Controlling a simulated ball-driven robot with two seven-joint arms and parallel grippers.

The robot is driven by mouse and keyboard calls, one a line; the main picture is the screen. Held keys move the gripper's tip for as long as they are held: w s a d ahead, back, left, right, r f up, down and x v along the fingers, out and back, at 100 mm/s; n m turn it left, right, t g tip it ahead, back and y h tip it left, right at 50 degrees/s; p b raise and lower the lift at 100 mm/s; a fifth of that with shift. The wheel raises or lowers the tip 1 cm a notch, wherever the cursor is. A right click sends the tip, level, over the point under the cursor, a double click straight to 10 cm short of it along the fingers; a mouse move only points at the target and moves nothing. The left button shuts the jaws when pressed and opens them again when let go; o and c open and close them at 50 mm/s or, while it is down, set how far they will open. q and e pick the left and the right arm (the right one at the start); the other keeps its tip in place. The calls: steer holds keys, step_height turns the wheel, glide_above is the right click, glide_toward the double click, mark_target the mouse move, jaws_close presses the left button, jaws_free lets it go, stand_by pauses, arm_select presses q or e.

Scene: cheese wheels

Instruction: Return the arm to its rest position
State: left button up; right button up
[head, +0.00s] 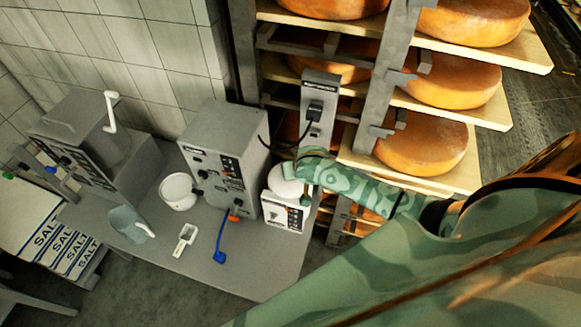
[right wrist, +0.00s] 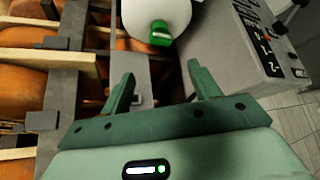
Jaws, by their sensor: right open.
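My right arm, camouflage green, reaches in from the right in the head view. Its gripper (head: 303,190) is beside the small white scale (head: 284,214) at the table's right edge. In the right wrist view the two green fingers of this gripper (right wrist: 162,88) stand wide apart with nothing between them. Beyond the fingertips is a round white thing (right wrist: 155,12) with a green part (right wrist: 159,33) on it, apart from the fingers. My left gripper does not show.
A grey table (head: 235,277) carries a grey machine (head: 222,150), a white bowl (head: 179,190), a white scoop (head: 185,240) and a blue-handled tool (head: 220,240). Shelves of orange cheese wheels (head: 423,147) stand close behind my arm. Salt bags (head: 50,245) lie at left.

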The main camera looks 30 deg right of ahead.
stand_by(0.5)
